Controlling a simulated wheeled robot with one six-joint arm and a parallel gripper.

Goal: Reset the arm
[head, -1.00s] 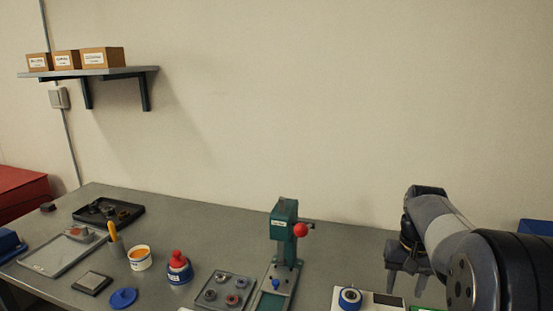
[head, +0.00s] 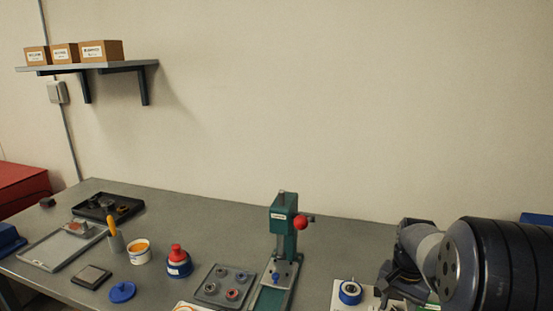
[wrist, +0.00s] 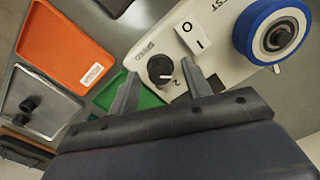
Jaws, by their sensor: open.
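My gripper (wrist: 160,88) shows in the wrist view with its two fingers apart and nothing between them. It is over a white test device with a dark speed knob (wrist: 160,69), a rocker switch and a blue-rimmed wheel (wrist: 277,36). In the head view my gripper (head: 388,290) is at the lower right, partly hidden by my own arm, just right of the same blue wheel (head: 350,292). I cannot tell whether the fingers touch the device.
The green press (head: 284,228) with a red knob stands left of the device. A parts tray (head: 212,294), blue bottle (head: 179,265) and tub (head: 139,254) are further left. The wrist view shows an orange tray (wrist: 60,45), a green tray (wrist: 135,95) and a grey tray (wrist: 35,110).

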